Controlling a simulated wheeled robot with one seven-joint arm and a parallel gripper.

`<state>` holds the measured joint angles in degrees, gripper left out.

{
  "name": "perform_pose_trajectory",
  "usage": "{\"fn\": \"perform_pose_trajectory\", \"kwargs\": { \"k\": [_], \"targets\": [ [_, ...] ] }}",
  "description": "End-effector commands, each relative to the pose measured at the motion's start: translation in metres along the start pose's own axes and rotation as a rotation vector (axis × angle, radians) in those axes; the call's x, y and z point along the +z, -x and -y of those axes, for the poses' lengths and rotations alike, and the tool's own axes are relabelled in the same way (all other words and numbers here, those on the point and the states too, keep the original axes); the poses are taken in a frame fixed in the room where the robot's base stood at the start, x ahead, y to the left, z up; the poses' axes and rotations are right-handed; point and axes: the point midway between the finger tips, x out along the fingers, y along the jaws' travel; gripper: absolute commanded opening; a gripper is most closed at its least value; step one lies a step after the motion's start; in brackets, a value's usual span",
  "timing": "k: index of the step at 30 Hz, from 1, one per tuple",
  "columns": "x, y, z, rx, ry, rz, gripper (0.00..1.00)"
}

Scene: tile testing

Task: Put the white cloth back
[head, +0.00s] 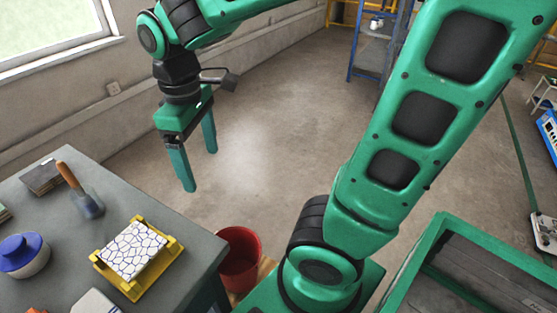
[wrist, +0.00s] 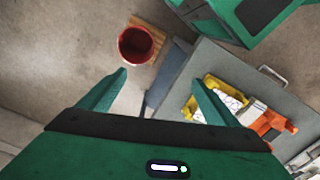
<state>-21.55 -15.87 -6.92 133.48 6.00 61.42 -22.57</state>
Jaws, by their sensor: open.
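My gripper (head: 200,170) is open and empty, pointing down beyond the grey table's right edge, above the floor. In the wrist view its two fingers (wrist: 159,77) are spread with nothing between them. A whitish flat item (head: 95,302), which may be the white cloth, lies on the table (head: 196,262) at the bottom edge of the head view, partly cut off. In the wrist view it (wrist: 256,111) lies between the yellow tray (wrist: 213,83) and an orange tool (wrist: 270,124). My gripper is well apart from it.
The yellow tray holds a white cracked-pattern tile (head: 133,250). A trowel (head: 88,205), a dark block (head: 42,177) and a blue-lidded pot (head: 22,257) stand on the table. A red bucket (head: 240,262) stands on a wooden base beside it.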

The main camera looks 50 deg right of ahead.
Motion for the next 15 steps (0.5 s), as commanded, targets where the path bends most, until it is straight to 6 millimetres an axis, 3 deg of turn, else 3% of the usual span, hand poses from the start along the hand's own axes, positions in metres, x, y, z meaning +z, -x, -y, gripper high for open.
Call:
{"fn": "perform_pose_trajectory", "kwargs": {
  "k": [1, 6, 12, 15],
  "targets": [
    [0.019, -0.002, -0.017, -0.001, -0.108, 0.000, 0.84],
    [0.083, -0.012, -0.054, -0.006, -0.462, 0.002, 0.84],
    [0.154, -0.026, -0.072, -0.016, -0.844, 0.006, 0.84],
    [0.179, -0.032, -0.073, -0.020, -0.983, 0.008, 0.84]
  ]
}}
